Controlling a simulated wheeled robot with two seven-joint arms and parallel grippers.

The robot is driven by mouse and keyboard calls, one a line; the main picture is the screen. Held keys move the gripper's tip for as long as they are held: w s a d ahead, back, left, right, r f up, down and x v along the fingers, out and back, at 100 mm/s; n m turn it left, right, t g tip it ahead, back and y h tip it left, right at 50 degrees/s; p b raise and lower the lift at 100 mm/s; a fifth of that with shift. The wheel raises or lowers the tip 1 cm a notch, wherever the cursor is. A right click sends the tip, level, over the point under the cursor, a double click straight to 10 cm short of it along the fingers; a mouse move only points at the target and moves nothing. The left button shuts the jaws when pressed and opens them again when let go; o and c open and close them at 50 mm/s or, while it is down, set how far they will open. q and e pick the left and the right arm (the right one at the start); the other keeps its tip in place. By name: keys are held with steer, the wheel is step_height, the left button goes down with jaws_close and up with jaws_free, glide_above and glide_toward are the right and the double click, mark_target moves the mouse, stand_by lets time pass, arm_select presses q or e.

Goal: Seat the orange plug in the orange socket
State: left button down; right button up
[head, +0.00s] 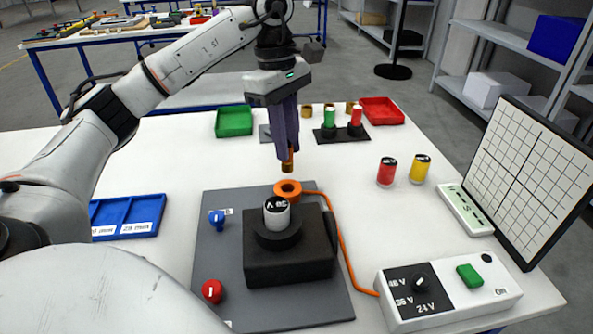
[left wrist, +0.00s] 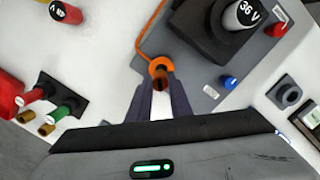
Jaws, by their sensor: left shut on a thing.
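My left gripper (head: 287,153) points down and is shut on the orange plug (head: 288,166), whose brass end shows below the fingertips. The orange socket (head: 287,189) is a ring at the back edge of the grey board, with an orange cable. In the head view the plug's tip is just above the ring, with a small gap in the picture. In the left wrist view the plug (left wrist: 160,80) sits between the fingers and the socket ring (left wrist: 162,63) shows right beyond it. I cannot tell how well they line up. My right gripper is not in view.
The grey board (head: 222,265) carries a black block (head: 290,262) with a white-and-black cylinder, plus blue and red knobs. A black stand (head: 341,136) holds green and red plugs. Red and yellow cylinders (head: 419,169), a control box (head: 448,295) and a grid panel stand at right.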

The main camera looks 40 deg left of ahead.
mark_target(287, 169)
arm_select(q)
step_height(287, 169, down, 3)
steer(key=shift+s+r, duration=0.15)
step_height(287, 169, down, 4)
steer(key=shift+f, duration=0.1)
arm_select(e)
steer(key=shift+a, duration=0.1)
arm_select(q)
steer(key=c, duration=2)
jaws_free()
steer(key=shift+f, duration=0.15)
steer(key=shift+c, duration=0.2)
steer(key=o, duration=0.4)
